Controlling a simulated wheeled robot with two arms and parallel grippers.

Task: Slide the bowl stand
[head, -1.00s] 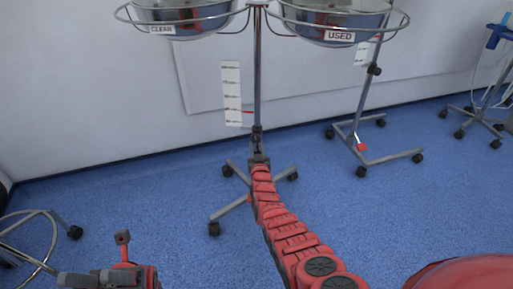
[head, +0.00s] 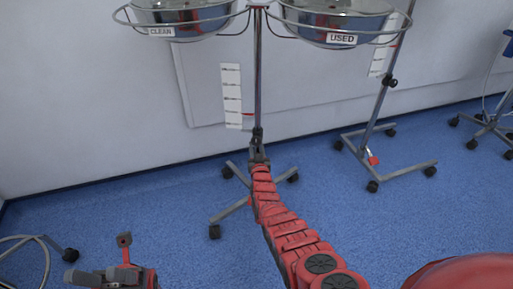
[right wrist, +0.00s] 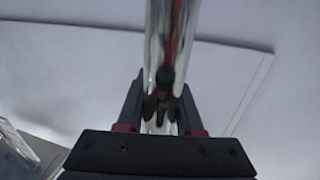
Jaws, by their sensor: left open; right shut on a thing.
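The bowl stand has a chrome pole (head: 258,75) on a grey wheeled base (head: 237,177). My right gripper (head: 258,140) is shut on the pole low down, above the base. The right wrist view shows the pole (right wrist: 170,45) between the fingers of this gripper (right wrist: 160,110). My left gripper (head: 100,274) is open and empty at the lower left, well away from the stand.
A second wheeled stand (head: 378,110) is to the right, with a red pedal (head: 372,158). Another wheeled stand (head: 490,120) is at the right edge. A curved metal frame on a castor (head: 35,250) is at lower left. A white wall (head: 90,90) is behind; blue floor is open in front.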

